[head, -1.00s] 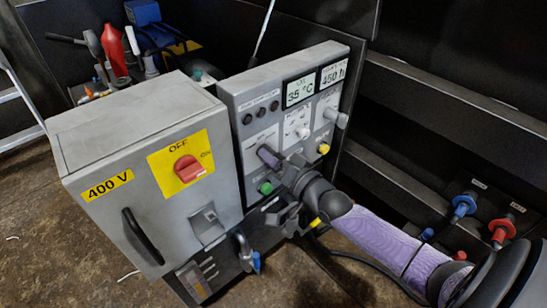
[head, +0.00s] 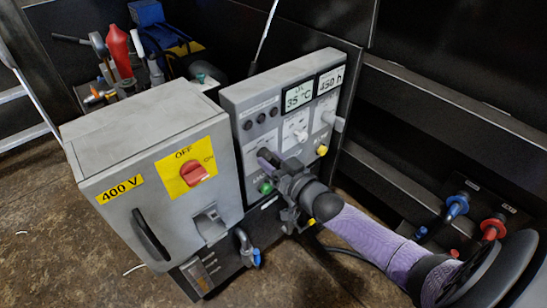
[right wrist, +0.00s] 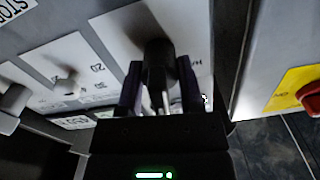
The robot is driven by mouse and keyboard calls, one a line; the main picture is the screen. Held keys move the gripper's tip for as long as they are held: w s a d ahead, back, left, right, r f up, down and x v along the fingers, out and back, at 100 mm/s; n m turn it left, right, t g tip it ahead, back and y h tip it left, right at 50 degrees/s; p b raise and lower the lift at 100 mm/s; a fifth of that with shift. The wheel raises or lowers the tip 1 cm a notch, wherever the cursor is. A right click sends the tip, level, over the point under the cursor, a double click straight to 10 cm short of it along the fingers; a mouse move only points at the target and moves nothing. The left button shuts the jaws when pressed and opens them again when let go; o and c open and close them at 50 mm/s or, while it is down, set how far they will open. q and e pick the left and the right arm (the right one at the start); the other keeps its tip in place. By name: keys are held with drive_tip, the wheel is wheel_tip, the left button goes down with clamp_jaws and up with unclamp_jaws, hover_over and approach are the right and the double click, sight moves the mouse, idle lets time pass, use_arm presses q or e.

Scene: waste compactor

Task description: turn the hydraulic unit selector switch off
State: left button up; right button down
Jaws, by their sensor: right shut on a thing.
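The hydraulic unit selector switch is a black knob (right wrist: 157,55) on a white label plate, seen in the right wrist view between my gripper's two fingers. My right gripper (right wrist: 158,88) is shut on this knob at the grey control panel (head: 240,95). In the head view my right gripper (head: 268,160) reaches the lower left of the panel and covers the knob. The switch's position marks cannot be read. My left gripper is not in view.
Right beside the panel is a grey 400 V cabinet (head: 108,155) with a red switch (head: 194,173) on a yellow plate. A green button (head: 265,188), a yellow knob (head: 322,150) and a white selector (head: 299,134) sit close to my gripper. Blue and red connectors are at right.

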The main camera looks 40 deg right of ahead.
drive_tip(key=shift+n, duration=0.7)
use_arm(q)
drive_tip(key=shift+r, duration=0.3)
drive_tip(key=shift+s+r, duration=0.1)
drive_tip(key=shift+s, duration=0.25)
use_arm(e)
drive_tip(key=shift+n, duration=0.3)
